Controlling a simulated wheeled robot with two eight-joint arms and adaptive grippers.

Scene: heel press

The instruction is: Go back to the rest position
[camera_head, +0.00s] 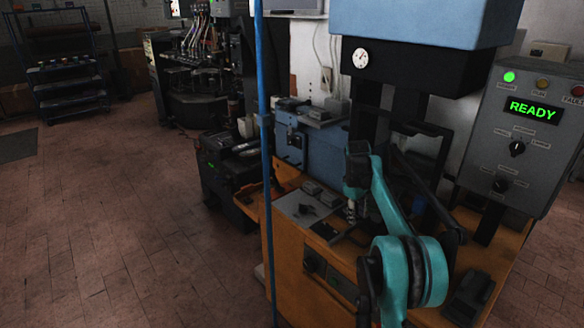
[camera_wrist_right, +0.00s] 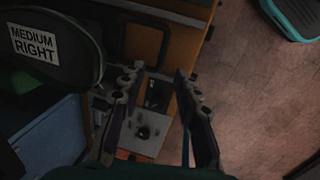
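My right arm, teal and black, reaches over the orange bench in front of the press (camera_head: 420,22) in the head view. My right gripper (camera_head: 350,212) is small and partly hidden by my arm there. In the right wrist view, my right gripper (camera_wrist_right: 157,78) has its two dark fingers apart, with nothing between them. It points down past the bench edge. My left gripper is in neither view.
A dark rounded part labelled MEDIUM RIGHT (camera_wrist_right: 35,42) is close beside my right gripper at upper left. The control panel (camera_head: 525,140) reads READY with a green lamp lit. A blue post (camera_head: 264,150) stands left of the bench. Open tiled floor (camera_head: 110,220) lies left.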

